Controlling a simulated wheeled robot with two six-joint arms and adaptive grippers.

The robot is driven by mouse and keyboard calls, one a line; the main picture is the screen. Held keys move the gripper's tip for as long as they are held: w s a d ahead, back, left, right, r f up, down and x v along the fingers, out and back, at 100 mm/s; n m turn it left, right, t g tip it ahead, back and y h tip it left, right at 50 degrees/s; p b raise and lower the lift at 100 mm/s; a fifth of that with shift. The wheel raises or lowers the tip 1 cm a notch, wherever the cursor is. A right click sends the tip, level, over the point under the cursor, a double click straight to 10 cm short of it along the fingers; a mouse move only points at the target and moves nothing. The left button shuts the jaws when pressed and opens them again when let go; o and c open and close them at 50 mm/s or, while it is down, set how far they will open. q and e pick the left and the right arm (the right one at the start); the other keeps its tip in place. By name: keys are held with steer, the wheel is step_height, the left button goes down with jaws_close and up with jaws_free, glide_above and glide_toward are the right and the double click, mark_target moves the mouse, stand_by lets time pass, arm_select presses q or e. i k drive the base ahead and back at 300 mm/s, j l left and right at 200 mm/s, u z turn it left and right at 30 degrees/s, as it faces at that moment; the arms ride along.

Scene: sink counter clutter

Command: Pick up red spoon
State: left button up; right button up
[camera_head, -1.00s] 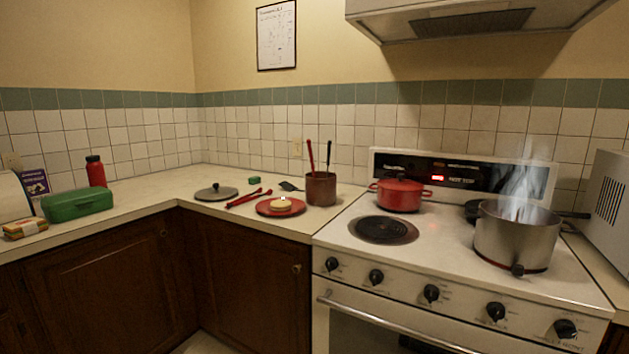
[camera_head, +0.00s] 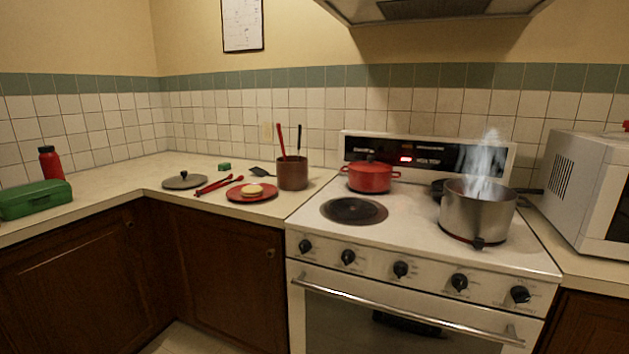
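A red-handled utensil (camera_head: 281,139) stands upright, leaning slightly left, in a brown crock (camera_head: 293,176) on the counter left of the stove. Its lower end is hidden inside the crock, so I cannot tell if it is a spoon. A black-handled utensil (camera_head: 298,142) stands beside it. A long red utensil (camera_head: 214,186), which looks like tongs or a pair of handles, lies on the counter left of the crock. Neither of my grippers is in view.
A red plate (camera_head: 239,196) with a pale round food item, a lid (camera_head: 184,181) and a black spatula (camera_head: 262,172) lie near the crock. A steaming steel pot (camera_head: 474,215) and a red pot (camera_head: 370,178) stand on the stove. A green box (camera_head: 35,199) is left.

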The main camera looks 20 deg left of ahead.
mark_target(278, 128)
steer(key=i+j, duration=0.4)
steer(key=j, duration=0.15)
steer(key=i+j, duration=0.45)
steer(key=j, duration=0.15)
steer(key=i+j, duration=0.4)
steer(key=j, duration=0.15)
